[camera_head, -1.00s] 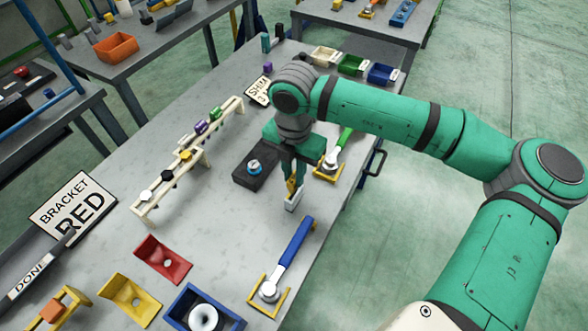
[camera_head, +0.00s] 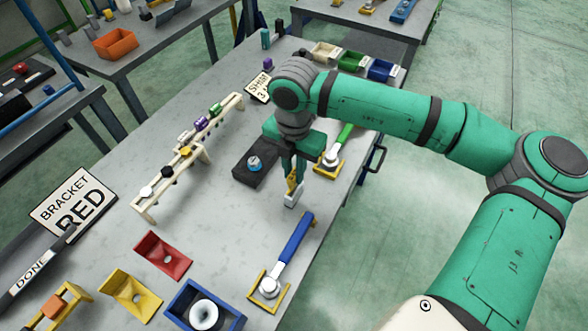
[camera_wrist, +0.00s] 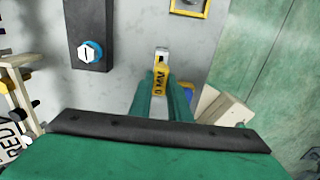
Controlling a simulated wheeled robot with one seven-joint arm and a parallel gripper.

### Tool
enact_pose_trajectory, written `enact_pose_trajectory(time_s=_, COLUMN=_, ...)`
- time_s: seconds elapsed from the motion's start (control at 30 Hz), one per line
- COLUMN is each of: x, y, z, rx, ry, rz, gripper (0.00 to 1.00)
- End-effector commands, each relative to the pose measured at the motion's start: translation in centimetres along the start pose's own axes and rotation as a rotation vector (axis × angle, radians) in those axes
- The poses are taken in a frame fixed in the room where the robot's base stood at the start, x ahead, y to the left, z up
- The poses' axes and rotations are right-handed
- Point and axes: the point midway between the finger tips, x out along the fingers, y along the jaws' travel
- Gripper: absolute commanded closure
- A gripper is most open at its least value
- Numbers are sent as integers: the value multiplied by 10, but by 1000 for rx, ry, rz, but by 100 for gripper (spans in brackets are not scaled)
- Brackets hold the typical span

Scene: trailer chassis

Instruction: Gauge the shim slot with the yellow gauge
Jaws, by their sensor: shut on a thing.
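My gripper (camera_head: 292,180) points down above the right part of the grey table and is shut on the yellow gauge (camera_wrist: 160,78). The gauge has dark lettering and a pale, squared end with a dark opening, seen between my fingers in the wrist view. In the head view the pale end hangs below the fingers, close to the tabletop; I cannot tell if it touches. A black block (camera_head: 250,170) with a blue-and-white round knob (camera_head: 254,163) lies just left of my gripper; it also shows in the wrist view (camera_wrist: 88,30). I cannot make out the shim slot.
A cream rack (camera_head: 145,212) with several coloured knobs stands left. A blue-handled tool (camera_head: 296,240) and a green-handled tool (camera_head: 343,137) lie near the right edge. A SHIM sign (camera_head: 260,86) stands behind. Red (camera_head: 163,254) and yellow (camera_head: 130,296) holders sit in front.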

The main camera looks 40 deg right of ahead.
Motion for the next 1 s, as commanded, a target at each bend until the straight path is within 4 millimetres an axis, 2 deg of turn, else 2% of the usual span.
enact_pose_trajectory(time_s=1.0, x=10, y=0, z=0, rx=0, ry=0, rz=0, gripper=100)
